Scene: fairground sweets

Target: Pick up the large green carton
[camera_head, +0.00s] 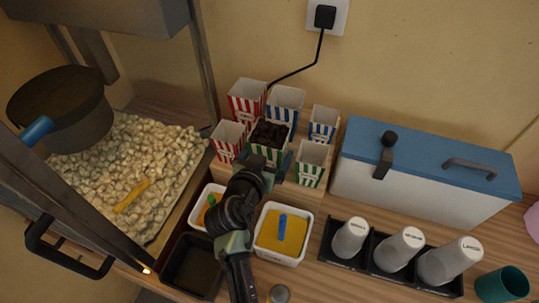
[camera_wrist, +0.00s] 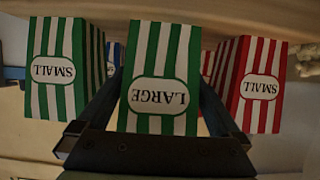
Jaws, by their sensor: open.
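The large green carton (camera_head: 266,153) has green and white stripes and dark contents heaped at its top. It stands in the front row between a small red carton (camera_head: 229,141) and a small green carton (camera_head: 311,164). In the wrist view the large green carton (camera_wrist: 160,85) fills the middle, its LARGE label upside down. My gripper (camera_head: 266,163) is open at the carton's front, with one finger toward each side of it in the wrist view (camera_wrist: 161,85). Contact with the carton cannot be told. My arm hides part of the carton's lower front in the head view.
Red and blue striped cartons (camera_head: 246,101) stand behind. A white box with a blue lid (camera_head: 430,160) is at right, and a black rack with several bottles (camera_head: 350,238) in front of it. A white tub (camera_head: 283,234) is near my arm. A popcorn machine is at left.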

